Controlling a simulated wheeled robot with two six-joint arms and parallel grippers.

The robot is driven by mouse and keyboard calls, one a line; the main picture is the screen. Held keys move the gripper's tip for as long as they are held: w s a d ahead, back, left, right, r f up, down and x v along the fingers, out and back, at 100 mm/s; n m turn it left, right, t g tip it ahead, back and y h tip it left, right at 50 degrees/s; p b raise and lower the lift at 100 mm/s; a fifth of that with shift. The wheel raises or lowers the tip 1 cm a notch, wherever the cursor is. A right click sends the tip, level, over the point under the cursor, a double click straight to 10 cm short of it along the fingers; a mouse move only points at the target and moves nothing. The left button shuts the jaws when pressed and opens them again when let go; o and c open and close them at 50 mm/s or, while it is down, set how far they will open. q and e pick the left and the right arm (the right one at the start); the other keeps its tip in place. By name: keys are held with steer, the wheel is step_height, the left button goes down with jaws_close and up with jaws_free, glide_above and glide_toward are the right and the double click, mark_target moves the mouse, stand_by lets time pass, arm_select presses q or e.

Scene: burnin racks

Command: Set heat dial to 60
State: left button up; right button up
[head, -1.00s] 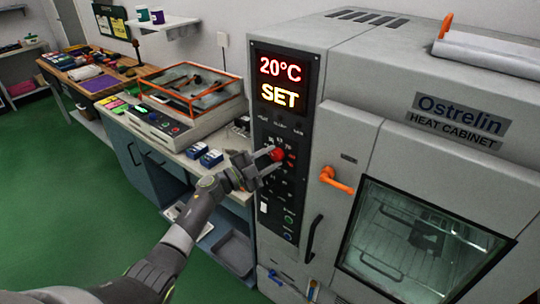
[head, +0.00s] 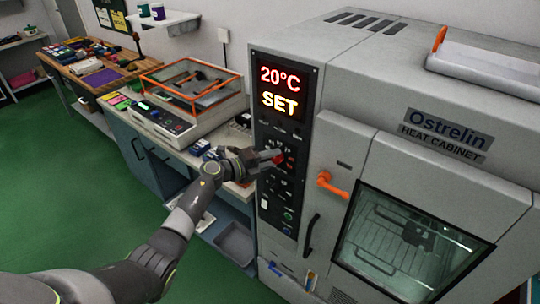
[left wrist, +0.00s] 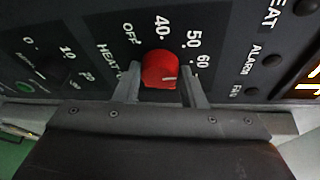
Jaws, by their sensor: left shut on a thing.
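The red heat dial (left wrist: 160,67) sits on the cabinet's black control panel (head: 280,200). In the left wrist view my left gripper (left wrist: 159,84) has one finger on each side of the dial and is shut on it. The dial's white line points right, toward the side where the printed 60 (left wrist: 204,61) is; exact alignment is hard to tell. OFF, 40 and 50 are printed around it. In the head view the left gripper (head: 277,156) reaches the panel from the left and partly hides the dial. The display (head: 280,90) reads 20°C and SET. My right gripper is not in view.
The heat cabinet door has an orange handle (head: 333,184) and a window, right of the panel. Other small knobs and buttons surround the dial. A bench with an orange-framed clear box (head: 190,82) stands at left. Green floor (head: 80,190) is open in front.

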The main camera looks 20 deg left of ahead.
arm_select(q)
steer(key=shift+f+m+p, duration=0.1)
steer(key=shift+m+p, duration=0.2)
steer(key=shift+m, duration=0.2)
steer(key=o, duration=1)
steer(key=shift+r+b+v, duration=0.15)
steer(key=shift+b+v, duration=0.85)
steer(key=shift+v, duration=3.35)
steer(key=shift+r+b+v, duration=0.1)
steer(key=shift+b+v, duration=0.85)
steer(key=shift+v, duration=3.4)
steer(key=shift+d, duration=0.1)
